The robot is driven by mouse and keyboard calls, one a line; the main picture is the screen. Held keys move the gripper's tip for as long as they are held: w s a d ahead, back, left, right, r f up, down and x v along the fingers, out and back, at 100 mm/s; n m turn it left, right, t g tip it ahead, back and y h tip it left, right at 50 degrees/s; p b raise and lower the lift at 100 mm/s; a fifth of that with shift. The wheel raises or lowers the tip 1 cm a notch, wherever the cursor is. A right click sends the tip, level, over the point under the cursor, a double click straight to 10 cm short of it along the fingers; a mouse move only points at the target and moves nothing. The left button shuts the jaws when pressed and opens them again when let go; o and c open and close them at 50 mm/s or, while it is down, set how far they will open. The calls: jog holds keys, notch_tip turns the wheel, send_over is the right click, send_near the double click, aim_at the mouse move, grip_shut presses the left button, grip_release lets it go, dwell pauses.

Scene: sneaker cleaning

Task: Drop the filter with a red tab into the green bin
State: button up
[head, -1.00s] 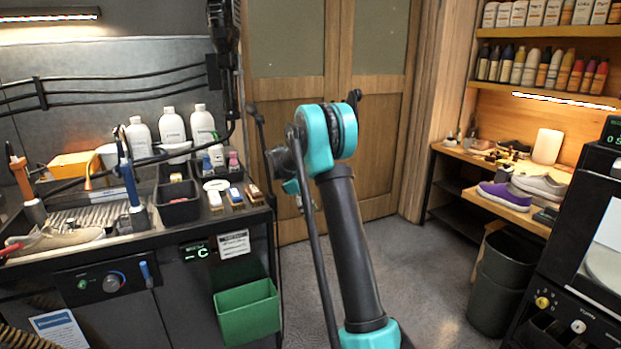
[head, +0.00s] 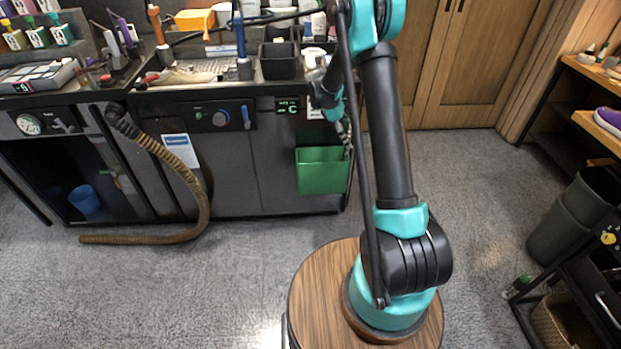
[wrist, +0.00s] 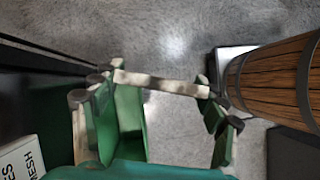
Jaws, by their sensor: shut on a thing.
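The green bin (head: 322,178) hangs on the front of the dark counter, open at the top. In the wrist view, a green opening, apparently the bin (wrist: 130,112), shows at the lower left behind the fingers. My gripper (wrist: 158,92) is shut on a pale, narrow strip, apparently the filter (wrist: 165,84), held crosswise between the fingertips. In the head view, my gripper (head: 342,128) points down just above the bin's right side, small and partly hidden by my arm. No red tab can be made out.
The counter (head: 225,90) holds trays, bottles and tools above the bin. A ribbed brown hose (head: 180,170) hangs down to the floor at left. Dark waste bins (head: 570,225) stand at right.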

jog(key=shift+w+a+f+n+t+y, duration=1.1)
jog(key=shift+w+a+n+t, duration=2.7)
jog(key=shift+n, duration=3.5)
jog(key=shift+g, duration=0.4)
jog(key=shift+w+d+f, duration=0.1)
jog(key=shift+d+f, duration=0.05)
jog(key=shift+f, duration=1.1)
jog(key=shift+w+d+f, duration=0.1)
jog(key=shift+f, duration=1.15)
jog(key=o, duration=1.2)
jog(key=shift+c, duration=0.2)
jog(key=v, duration=1.2)
jog(key=shift+d+r, duration=0.1)
